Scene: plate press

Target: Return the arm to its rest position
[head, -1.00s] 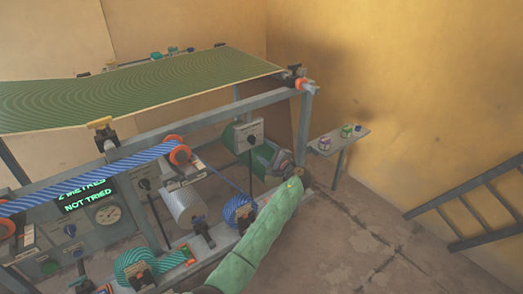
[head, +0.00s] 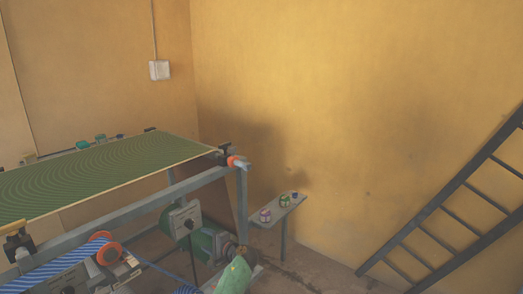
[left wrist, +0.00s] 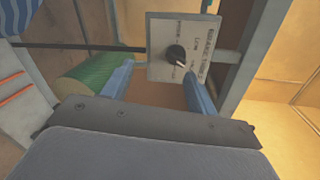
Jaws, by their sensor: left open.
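My left gripper (left wrist: 157,72) is open in the left wrist view, its two blue fingers apart with nothing between them. Beyond the fingertips is a pale control panel (left wrist: 157,35) with a black knob (left wrist: 176,55); the fingers appear apart from the knob. In the head view only the end of my green-sleeved left arm shows at the bottom edge, with the left gripper (head: 241,254) small beside the machine's green motor (head: 205,243). A panel with a knob (head: 184,219) stands up and left of it. My right gripper is in neither view.
The machine's frame (head: 150,205) and green-striped sheet (head: 110,168) fill the left. A small shelf (head: 270,220) with several cans is by the yellow wall. A dark ladder (head: 445,205) leans at the right. Floor between shelf and ladder looks clear.

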